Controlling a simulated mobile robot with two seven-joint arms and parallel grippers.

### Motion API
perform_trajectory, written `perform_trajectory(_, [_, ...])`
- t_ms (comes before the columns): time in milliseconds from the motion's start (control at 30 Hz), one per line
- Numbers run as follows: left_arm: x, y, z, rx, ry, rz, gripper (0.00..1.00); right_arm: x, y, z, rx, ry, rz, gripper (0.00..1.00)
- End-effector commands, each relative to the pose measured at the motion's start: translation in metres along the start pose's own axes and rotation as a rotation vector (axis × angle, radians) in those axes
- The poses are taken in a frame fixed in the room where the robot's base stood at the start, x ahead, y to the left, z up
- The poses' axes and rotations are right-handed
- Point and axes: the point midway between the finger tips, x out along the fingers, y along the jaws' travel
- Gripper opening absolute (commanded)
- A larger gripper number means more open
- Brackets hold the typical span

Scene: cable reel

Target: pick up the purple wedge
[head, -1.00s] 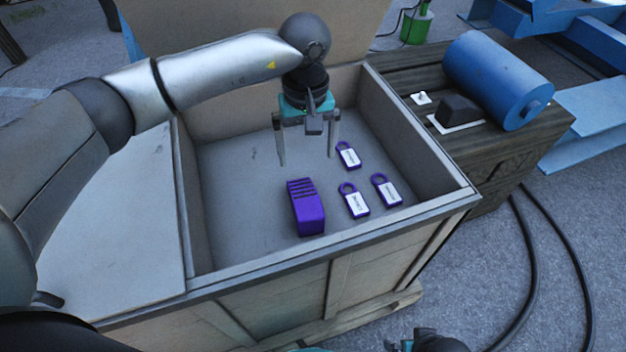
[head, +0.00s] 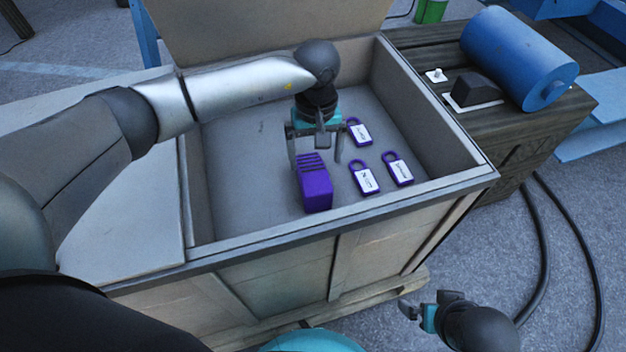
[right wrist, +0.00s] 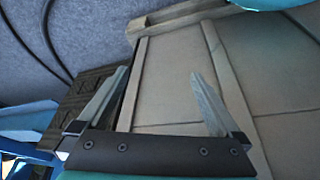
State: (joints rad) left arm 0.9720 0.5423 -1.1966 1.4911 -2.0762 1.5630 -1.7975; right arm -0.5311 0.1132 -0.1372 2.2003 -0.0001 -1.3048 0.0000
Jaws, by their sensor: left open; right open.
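The purple wedge (head: 315,186), a block with a ribbed sloping top, rests on the floor of the wooden crate (head: 245,240). My left gripper (head: 316,160) points down inside the crate, open, with its fingers around the wedge's far, ribbed end in the picture. I cannot tell whether the fingers touch it or how high above it they are. My right gripper (head: 418,308) is low outside the crate's front. It also shows in the right wrist view (right wrist: 152,95), open and empty, facing the crate's side planks.
Three purple padlock-like tags with white labels lie right of the wedge: one farther back (head: 359,133), two nearer (head: 364,179) (head: 398,170). A dark wooden box (head: 530,125) at right bears a blue cylinder (head: 515,55) and a black wedge (head: 474,88). Black cables (head: 560,240) lie on the floor.

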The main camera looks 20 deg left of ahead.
Motion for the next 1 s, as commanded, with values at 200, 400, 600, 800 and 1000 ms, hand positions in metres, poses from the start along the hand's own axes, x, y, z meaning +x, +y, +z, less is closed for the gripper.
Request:
perform_trajectory(200, [0.021, -0.003, -0.001, -0.001, -0.002, -0.001, 1.00, -0.017, 0.001, -0.007, 0.001, 0.031, 0.002, 1.00])
perform_trajectory(400, [0.041, -0.005, -0.001, 0.000, -0.003, 0.000, 1.00, -0.035, 0.000, -0.014, -0.001, 0.073, 0.000, 1.00])
perform_trajectory(600, [0.051, -0.005, -0.002, 0.000, -0.001, 0.000, 1.00, -0.044, -0.002, -0.019, -0.002, 0.105, -0.004, 1.00])
perform_trajectory(800, [0.050, -0.005, -0.002, 0.000, 0.000, 0.000, 1.00, -0.045, -0.002, -0.020, -0.003, 0.107, -0.004, 1.00])
perform_trajectory(1000, [0.050, -0.005, -0.002, 0.000, 0.000, 0.000, 0.81, -0.045, -0.002, -0.020, -0.002, 0.107, -0.004, 1.00])
